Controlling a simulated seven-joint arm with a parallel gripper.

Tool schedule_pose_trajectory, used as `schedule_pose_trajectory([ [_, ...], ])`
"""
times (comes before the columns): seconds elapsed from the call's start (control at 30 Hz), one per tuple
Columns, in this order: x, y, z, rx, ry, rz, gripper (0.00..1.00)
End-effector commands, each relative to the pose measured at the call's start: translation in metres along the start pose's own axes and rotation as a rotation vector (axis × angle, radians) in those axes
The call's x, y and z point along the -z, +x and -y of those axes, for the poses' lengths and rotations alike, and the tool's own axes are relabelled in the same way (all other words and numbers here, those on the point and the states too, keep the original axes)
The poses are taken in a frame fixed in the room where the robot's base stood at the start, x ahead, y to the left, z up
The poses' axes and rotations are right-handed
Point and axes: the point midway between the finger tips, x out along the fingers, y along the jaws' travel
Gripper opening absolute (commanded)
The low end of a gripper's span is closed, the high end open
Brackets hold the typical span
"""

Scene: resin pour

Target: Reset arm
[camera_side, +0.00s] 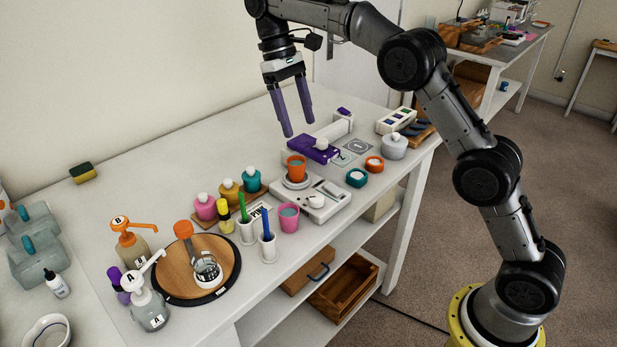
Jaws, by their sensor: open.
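My gripper (300,128) hangs above the far part of the white table with its two purple fingers pointing down. The fingers are apart and nothing is between them. Below and to the right of the fingertips lies a purple device (313,150) with a whitish knob. An orange cup (296,168) stands on a round pad of the white scale (321,203), nearer the camera than the fingers. A pink cup (288,218) stands beside the scale. My arm reaches in from the right side of the picture.
Pump bottles marked B (132,246) and A (150,307) stand near a round wooden board (213,265) holding a clear cup. Several coloured jars, including a teal one (251,181), stand mid-table. A sponge (83,172) lies near the wall. The table's back left is mostly clear.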

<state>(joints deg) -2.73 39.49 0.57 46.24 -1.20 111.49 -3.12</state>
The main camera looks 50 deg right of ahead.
Motion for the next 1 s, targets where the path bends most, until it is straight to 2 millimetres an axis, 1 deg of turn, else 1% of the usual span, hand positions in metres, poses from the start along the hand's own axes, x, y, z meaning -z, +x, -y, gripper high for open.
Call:
schedule_pose_trajectory([
  [0.03,-0.018,-0.019,-0.001,-0.001,0.003,-0.035,0.74],
  [0.07,-0.03,-0.027,-0.001,-0.001,0.005,-0.048,0.74],
  [0.1,-0.046,-0.038,-0.001,-0.001,0.007,-0.067,0.74],
  [0.17,-0.07,-0.05,-0.002,-0.001,0.01,-0.098,0.74],
  [0.2,-0.084,-0.056,-0.002,-0.002,0.013,-0.121,0.74],
  [0.33,-0.131,-0.068,-0.001,-0.003,0.021,-0.197,0.74],
  [0.47,-0.175,-0.068,0.0,-0.005,0.03,-0.281,0.74],
  [0.6,-0.218,-0.055,0.002,-0.007,0.04,-0.372,0.74],
  [0.67,-0.235,-0.046,0.003,-0.008,0.045,-0.414,0.74],
  [0.7,-0.246,-0.038,0.004,-0.008,0.048,-0.44,0.74],
  [0.77,-0.261,-0.025,0.005,-0.009,0.053,-0.482,0.74],
  [0.87,-0.282,0.002,0.007,-0.01,0.063,-0.551,0.74],
  [0.9,-0.29,0.014,0.008,-0.01,0.066,-0.578,0.74],
  [0.97,-0.299,0.034,0.009,-0.01,0.072,-0.618,0.74],
  [1.0,-0.303,0.048,0.01,-0.01,0.076,-0.643,0.74],
])
